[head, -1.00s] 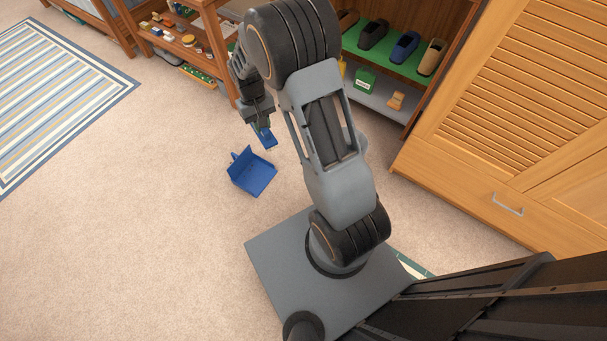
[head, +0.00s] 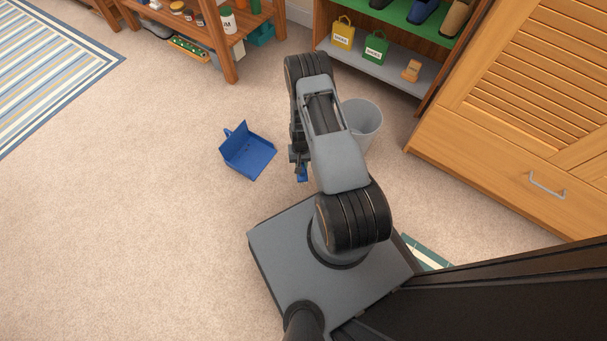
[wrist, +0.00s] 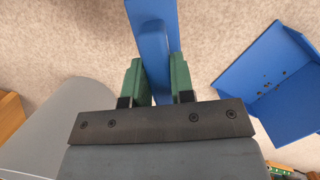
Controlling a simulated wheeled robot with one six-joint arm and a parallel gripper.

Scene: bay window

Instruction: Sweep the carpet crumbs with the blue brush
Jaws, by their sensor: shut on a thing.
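My gripper (head: 299,163) is shut on the blue brush (head: 303,174), low over or at the carpet just in front of my base. In the wrist view the blue brush (wrist: 153,45) stands between the green fingertips (wrist: 157,82); its bristles are hidden. The blue dustpan (head: 251,155) lies on the carpet, left of the gripper and apart from it. In the wrist view the dustpan (wrist: 268,75) is at the right, with several small brown specks on its floor that look like crumbs. I make out no crumbs on the bare carpet (head: 150,200).
A pale grey bin (head: 365,120) stands behind my arm. Beyond it is a shelf unit (head: 390,80) with small bags. A louvred wooden cabinet (head: 500,150) is on the right, a striped rug (head: 50,75) at far left. The carpet on the left is open.

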